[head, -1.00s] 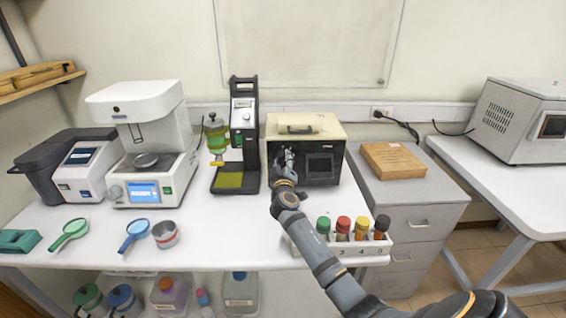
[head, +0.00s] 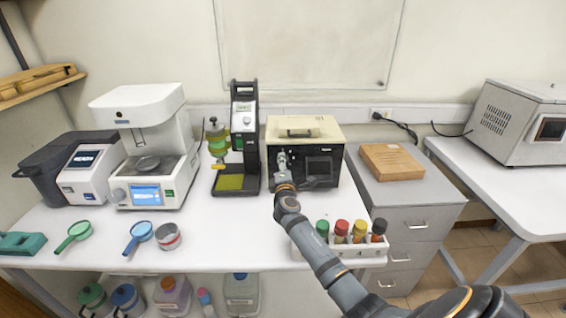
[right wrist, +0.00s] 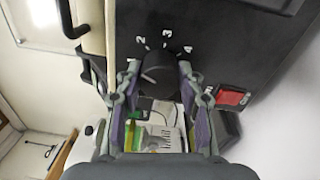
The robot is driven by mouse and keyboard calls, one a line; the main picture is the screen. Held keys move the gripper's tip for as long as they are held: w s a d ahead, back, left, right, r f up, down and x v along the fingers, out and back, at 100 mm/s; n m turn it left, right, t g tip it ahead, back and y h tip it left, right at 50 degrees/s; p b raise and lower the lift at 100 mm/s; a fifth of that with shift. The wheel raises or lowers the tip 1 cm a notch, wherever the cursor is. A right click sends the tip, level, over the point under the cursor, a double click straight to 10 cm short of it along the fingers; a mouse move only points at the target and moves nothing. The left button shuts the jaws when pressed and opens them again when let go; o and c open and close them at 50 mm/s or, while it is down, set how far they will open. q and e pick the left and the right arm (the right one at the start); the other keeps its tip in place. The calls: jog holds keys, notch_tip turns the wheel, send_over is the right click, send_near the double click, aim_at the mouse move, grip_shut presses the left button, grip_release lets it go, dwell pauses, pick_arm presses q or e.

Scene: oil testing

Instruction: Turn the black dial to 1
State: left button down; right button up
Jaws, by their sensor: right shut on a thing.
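The black dial (right wrist: 158,72) is on the dark front panel of the cream-topped box (head: 330,130). White numbers 1 to 4 show around it in the right wrist view. My right gripper (right wrist: 155,85) is shut on the dial, one finger on each side. In the head view my right gripper (head: 283,163) is at the left part of the box's front and hides the dial. My left gripper is not in view.
A red switch (right wrist: 233,96) sits beside the dial. A black stand with a green vessel (head: 245,150) is close to the box's left. A wooden box (head: 392,160) lies on the grey cabinet.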

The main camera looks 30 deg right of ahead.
jog(key=n+p, duration=0.2)
jog(key=n, duration=0.2)
jog(key=shift+f+n, duration=0.1)
jog(key=shift+n, duration=0.3)
dwell(0.4)
jog(key=o, duration=1.2)
jog(key=shift+c, duration=0.2)
jog(key=shift+s, duration=0.1)
jog(key=v, duration=1.1)
jog(key=shift+s+a, duration=0.2)
jog(key=shift+s, duration=0.2)
